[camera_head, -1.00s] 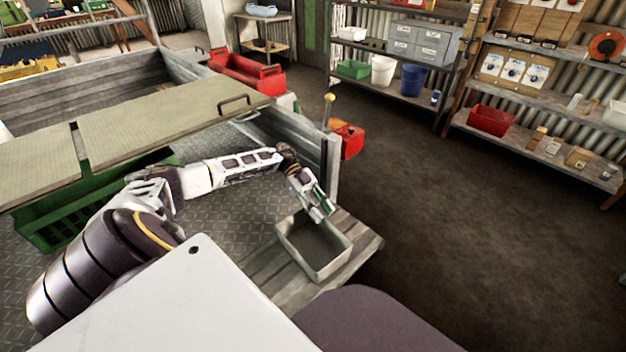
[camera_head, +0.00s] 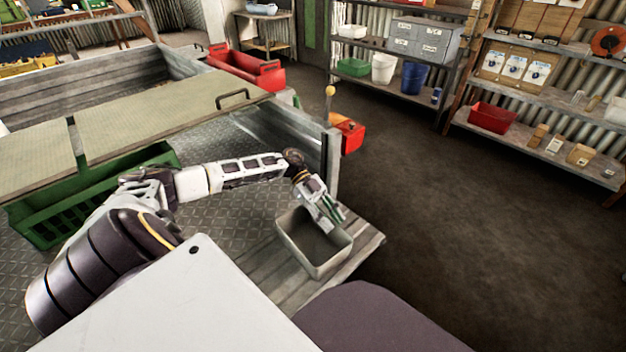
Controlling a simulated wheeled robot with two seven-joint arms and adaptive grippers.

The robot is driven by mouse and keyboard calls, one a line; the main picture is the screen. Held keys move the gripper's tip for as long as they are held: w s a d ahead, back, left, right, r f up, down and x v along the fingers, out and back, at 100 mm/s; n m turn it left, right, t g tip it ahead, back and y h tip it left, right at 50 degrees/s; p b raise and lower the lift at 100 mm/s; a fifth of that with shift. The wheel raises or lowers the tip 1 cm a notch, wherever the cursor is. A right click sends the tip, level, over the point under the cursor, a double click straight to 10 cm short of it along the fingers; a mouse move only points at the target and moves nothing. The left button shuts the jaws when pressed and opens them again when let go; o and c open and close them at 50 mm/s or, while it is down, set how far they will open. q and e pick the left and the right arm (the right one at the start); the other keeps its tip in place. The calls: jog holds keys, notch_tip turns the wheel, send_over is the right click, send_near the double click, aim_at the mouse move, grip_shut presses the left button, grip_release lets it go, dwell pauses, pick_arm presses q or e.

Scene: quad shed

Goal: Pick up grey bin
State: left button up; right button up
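The grey bin (camera_head: 318,262) is an open, empty-looking rectangular tub. It stands upright on the wooden tailboard (camera_head: 362,245) at the end of the trailer-like bed. My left gripper (camera_head: 335,215) comes in from the left and points down at the bin's far right rim. Its two fingers look apart, with a gap between them over that rim. I cannot tell whether either finger touches the bin. My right gripper is not in view.
A green crate (camera_head: 100,200) lies in the bed under a beige board (camera_head: 170,105). Dark floor to the right is clear, up to the shelves (camera_head: 540,150).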

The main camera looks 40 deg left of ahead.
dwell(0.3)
pick_arm(q)
grip_shut()
dwell(0.3)
